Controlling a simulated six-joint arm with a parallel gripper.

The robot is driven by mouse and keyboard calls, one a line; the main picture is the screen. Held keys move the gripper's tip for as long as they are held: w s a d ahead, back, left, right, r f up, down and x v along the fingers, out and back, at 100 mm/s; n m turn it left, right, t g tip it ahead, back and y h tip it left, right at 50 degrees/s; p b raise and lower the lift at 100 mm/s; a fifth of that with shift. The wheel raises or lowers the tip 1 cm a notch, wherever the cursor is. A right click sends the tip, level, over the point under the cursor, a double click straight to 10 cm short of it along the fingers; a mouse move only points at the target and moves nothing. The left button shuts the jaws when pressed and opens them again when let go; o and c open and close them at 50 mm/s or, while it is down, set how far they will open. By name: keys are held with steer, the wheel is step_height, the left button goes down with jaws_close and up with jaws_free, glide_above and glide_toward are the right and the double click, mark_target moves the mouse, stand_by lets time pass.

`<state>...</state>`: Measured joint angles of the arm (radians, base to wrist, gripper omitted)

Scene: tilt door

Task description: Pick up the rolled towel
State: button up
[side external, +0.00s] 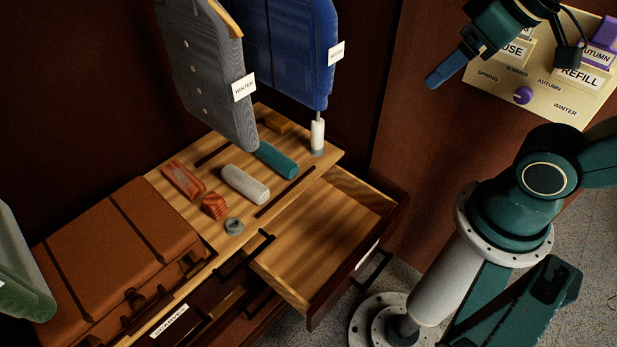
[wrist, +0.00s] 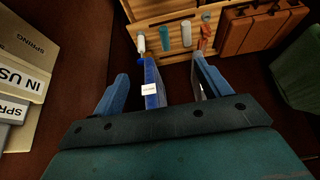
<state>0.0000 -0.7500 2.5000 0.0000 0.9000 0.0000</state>
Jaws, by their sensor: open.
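Two rolled cloths lie on the wooden shelf top (side external: 160,183): a pale grey-white roll (side external: 245,185) and a teal roll (side external: 277,160). I cannot tell which is the towel. In the wrist view, the pale roll (wrist: 186,33) and the teal roll (wrist: 165,38) lie far ahead, near the top edge. My gripper (side external: 434,80) is high at the upper right of the side view, well apart from the shelf and both rolls. In the wrist view my gripper (wrist: 160,68) has its blue fingers spread, with nothing held.
A grey garment (side external: 207,75) and a blue garment (side external: 290,50), tagged WINTER, hang over the shelf. Red folded items (side external: 183,181), a grey ring (side external: 234,227) and a white cylinder (side external: 317,135) stand nearby. A drawer (side external: 325,235) is pulled open; a brown suitcase (side external: 115,245) lies left.

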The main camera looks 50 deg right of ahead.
steer(key=g, duration=0.2)
glide_above(248, 181)
steer(key=s+d, duration=0.5)
steer(key=s, duration=0.5)
step_height(248, 181, down, 38)
steer(key=w+a+f+t, duration=0.1)
steer(key=w, duration=0.1)
steer(key=w+a+f, duration=0.2)
steer(key=w+a+f+t, duration=0.1)
steer(key=w, duration=0.1)
steer(key=shift+w+a+f+t, duration=0.2)
steer(key=shift+w+a+t, duration=0.05)
steer(key=shift+t, duration=0.05)
steer(key=shift+w+a, duration=0.2)
steer(key=shift+w, duration=0.15)
steer(key=shift+f, duration=0.15)
